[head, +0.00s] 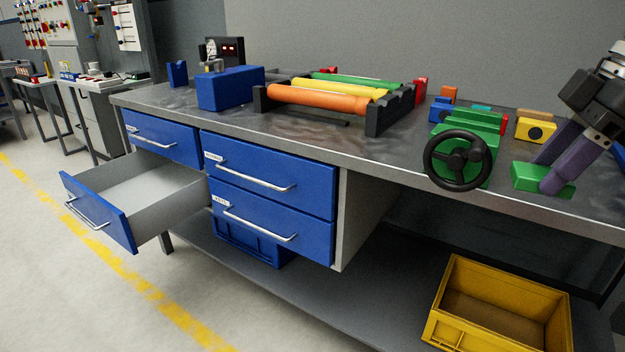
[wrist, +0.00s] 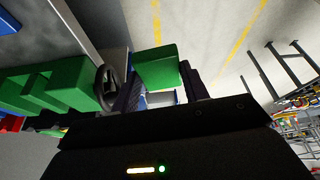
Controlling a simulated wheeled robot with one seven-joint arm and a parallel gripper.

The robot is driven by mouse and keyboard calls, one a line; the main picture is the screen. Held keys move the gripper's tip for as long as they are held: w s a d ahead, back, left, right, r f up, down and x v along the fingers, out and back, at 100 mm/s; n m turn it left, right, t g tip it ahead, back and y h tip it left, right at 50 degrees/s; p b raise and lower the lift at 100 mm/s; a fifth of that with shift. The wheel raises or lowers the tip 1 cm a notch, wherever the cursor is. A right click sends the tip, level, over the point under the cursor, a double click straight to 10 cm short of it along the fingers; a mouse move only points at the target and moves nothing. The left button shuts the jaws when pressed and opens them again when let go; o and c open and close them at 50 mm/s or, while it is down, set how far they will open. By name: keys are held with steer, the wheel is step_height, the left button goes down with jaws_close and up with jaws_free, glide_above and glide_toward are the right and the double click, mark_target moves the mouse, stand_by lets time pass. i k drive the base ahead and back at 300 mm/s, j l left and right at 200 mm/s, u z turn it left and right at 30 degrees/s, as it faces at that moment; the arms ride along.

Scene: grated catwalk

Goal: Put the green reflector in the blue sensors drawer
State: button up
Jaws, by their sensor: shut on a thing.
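The green reflector, a green block (head: 527,177), is between the fingers of my gripper (head: 556,170), over the right part of the bench. In the wrist view the green reflector (wrist: 157,66) sits between the two fingertips of my gripper (wrist: 160,88), which is shut on it. Whether it clears the bench top is hard to tell. A blue drawer (head: 98,212) at the lower left of the bench is pulled out, and its grey inside looks empty. Its label is not readable, so I cannot tell which drawer is the sensors one.
Three other blue drawers (head: 268,165) are shut. A black handwheel (head: 458,160) stands near the bench's front edge by green blocks (head: 478,120). Coloured rollers (head: 330,98) and a blue box (head: 230,88) lie further left. A yellow crate (head: 455,330) is below.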

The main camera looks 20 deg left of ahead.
mark_target(148, 198)
steer(key=j+u, duration=0.3)
steer(key=i+j+u, duration=0.15)
steer(key=j+u, duration=0.15)
steer(key=i+j+u, duration=0.15)
steer(key=j+u, duration=0.15)
steer(key=i+j, duration=0.15)
steer(key=j, duration=0.2)
steer(key=i+j, duration=0.2)
steer(key=j, duration=0.15)
steer(key=i+j, duration=0.15)
steer(key=j, duration=0.25)
steer(key=i+j, duration=0.15)
steer(key=j, duration=0.2)
steer(key=i+j, duration=0.2)
steer(key=j, duration=0.15)
steer(key=i+j, duration=0.15)
steer(key=j, duration=0.2)
steer(key=i+j, duration=0.2)
steer(key=j, duration=0.15)
steer(key=i+j, duration=0.15)
steer(key=j, duration=0.25)
